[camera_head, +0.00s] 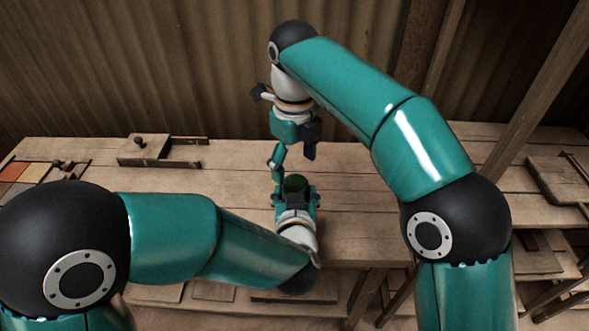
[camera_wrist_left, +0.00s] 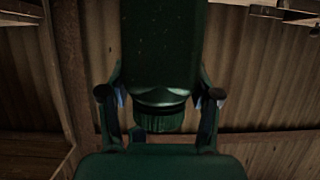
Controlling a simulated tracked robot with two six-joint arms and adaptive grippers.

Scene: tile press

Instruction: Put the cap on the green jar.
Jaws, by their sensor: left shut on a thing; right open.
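My left gripper (camera_head: 297,193) is shut on the green jar (camera_head: 296,184), which shows as a dark green round shape above the bench. In the left wrist view the jar's large green body (camera_wrist_left: 160,45) runs out of the top edge. A dark collar and a ribbed green part lie at its lower end, between the fingers of my left gripper (camera_wrist_left: 160,105). I cannot tell whether that ribbed part is the cap. My right gripper (camera_head: 293,156) is open and empty, fingers pointing down, just beyond and above the jar.
The plank bench (camera_head: 225,185) has free room on both sides of the grippers. A wooden fixture with a black knob (camera_head: 140,142) stands at the back left. Coloured tiles (camera_head: 33,172) lie at the far left. A corrugated wall (camera_head: 200,70) closes the back.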

